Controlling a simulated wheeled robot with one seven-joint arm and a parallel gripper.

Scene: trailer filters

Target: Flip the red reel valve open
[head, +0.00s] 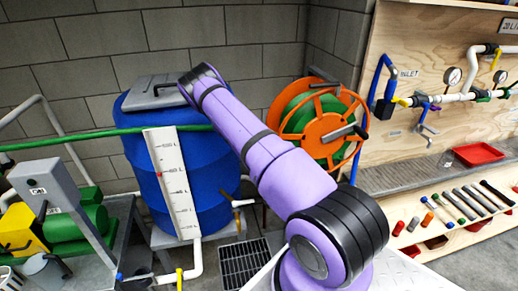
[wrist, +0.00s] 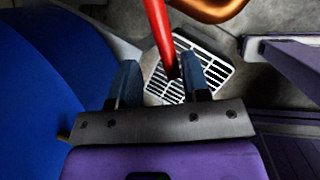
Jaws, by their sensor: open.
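A long red handle (wrist: 160,27), apparently the red valve's lever, reaches down from the top edge in the wrist view. Its dark lower end lies between the two fingers of my gripper (wrist: 158,62). The fingers are apart, and I cannot tell whether either touches the handle. The valve body is not clearly shown. In the head view, the orange hose reel (head: 348,101) with green hose stands right of my purple arm. My gripper and the red handle are hidden in that view.
A blue tank (head: 208,170) stands left of my arm, and its side (wrist: 45,80) fills the left of the wrist view. A floor grate (wrist: 212,72) lies below the fingers. A copper-coloured pipe (wrist: 210,8) curves at the top. A plumbing board (head: 420,60) stands right.

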